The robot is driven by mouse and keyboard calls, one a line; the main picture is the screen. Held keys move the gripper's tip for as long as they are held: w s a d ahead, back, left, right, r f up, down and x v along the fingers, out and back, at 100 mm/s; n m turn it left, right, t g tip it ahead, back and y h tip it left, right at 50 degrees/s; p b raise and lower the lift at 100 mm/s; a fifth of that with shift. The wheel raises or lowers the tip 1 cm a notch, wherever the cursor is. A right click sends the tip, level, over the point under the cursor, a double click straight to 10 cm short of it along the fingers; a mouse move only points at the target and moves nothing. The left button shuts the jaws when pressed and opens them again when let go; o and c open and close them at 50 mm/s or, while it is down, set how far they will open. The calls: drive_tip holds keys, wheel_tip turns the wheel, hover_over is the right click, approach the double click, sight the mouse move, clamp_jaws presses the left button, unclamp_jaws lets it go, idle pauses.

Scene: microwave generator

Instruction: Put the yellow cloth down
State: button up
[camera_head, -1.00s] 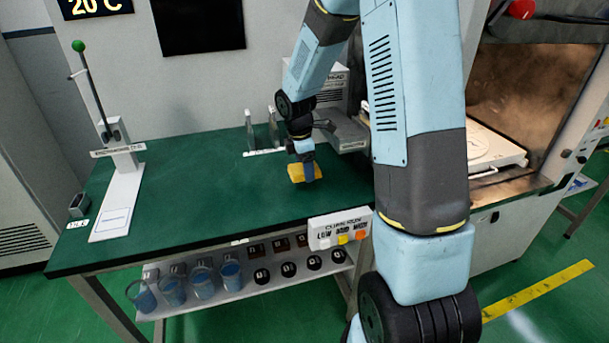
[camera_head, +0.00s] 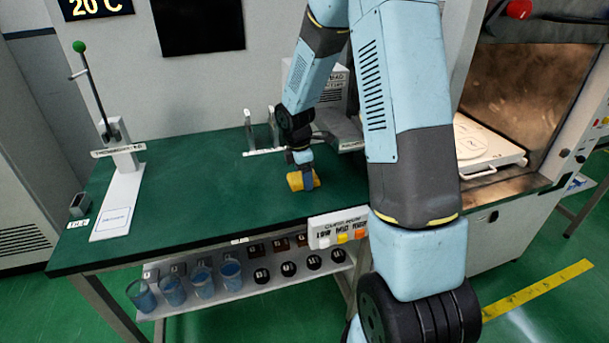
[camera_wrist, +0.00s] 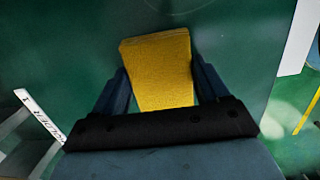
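The yellow cloth (camera_head: 296,181) is a small block-like piece at the tip of my gripper (camera_head: 305,178), over the middle of the green table (camera_head: 200,190). In the wrist view the cloth (camera_wrist: 158,75) sits between the two dark blue fingers of my gripper (camera_wrist: 161,88), which press against its left and right sides. The cloth is very low over the table top. I cannot tell whether its underside touches the table, since that side is hidden.
A stand with a green-knobbed lever (camera_head: 122,165) is at the table's left. A labelled button box (camera_head: 338,228) is on the front edge. Blue-filled cups (camera_head: 203,281) stand on the shelf below. An open chamber (camera_head: 530,100) is at right. The table left of my gripper is clear.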

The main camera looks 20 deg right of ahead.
sight(300, 177)
drive_tip(key=o, duration=0.4)
drive_tip(key=shift+s+f, duration=0.35)
drive_tip(key=shift+f, duration=0.2)
drive_tip(key=shift+o, duration=0.2)
drive_tip(key=shift+w+r, duration=0.2)
drive_tip(key=shift+r, duration=0.3)
wheel_tip(300, 177, up, 11)
drive_tip(key=a, duration=0.1)
drive_tip(key=s+r+m+t, duration=0.2)
drive_tip(key=s+r+m, duration=0.6)
drive_tip(key=s+r, duration=0.5)
drive_tip(key=s+d+r+m+t+y, duration=0.1)
drive_tip(key=s+r+m+t, duration=0.2)
drive_tip(key=s+m, duration=0.7)
drive_tip(key=shift+s+r, duration=1.2)
drive_tip(key=shift+s, duration=1.3)
drive_tip(key=shift+d, duration=0.1)
